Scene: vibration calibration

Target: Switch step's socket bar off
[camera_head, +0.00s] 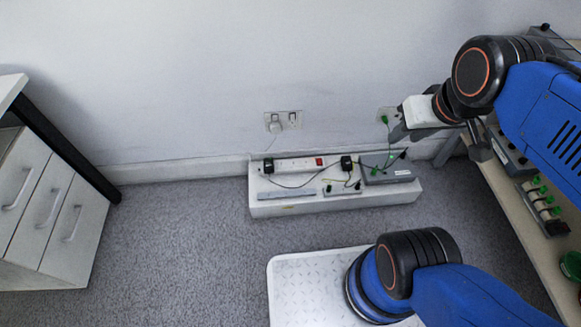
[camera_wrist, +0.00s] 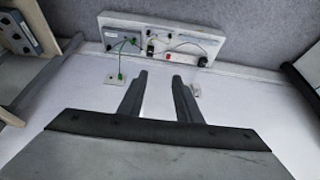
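The step (camera_head: 262,205) is a long low white block on the carpet against the wall in the head view. The socket bar (camera_head: 295,164) lies along its back edge, white, with a red switch (camera_head: 319,162) and black plugs on either side. The switch's on or off position is too small to tell. My gripper (camera_wrist: 159,76) is open and empty in the wrist view, its two dark fingers apart. It is above and to the right of the step in the head view, near the wall and clear of the bar. In the wrist view the step (camera_wrist: 222,27) shows beyond the fingertips.
A grey box (camera_head: 388,175) with green leads sits at the step's right end. Two wall sockets (camera_head: 284,121) are above the step. A shelf unit (camera_head: 535,225) stands at right and white drawers (camera_head: 45,205) at left. The carpet before the step is partly clear.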

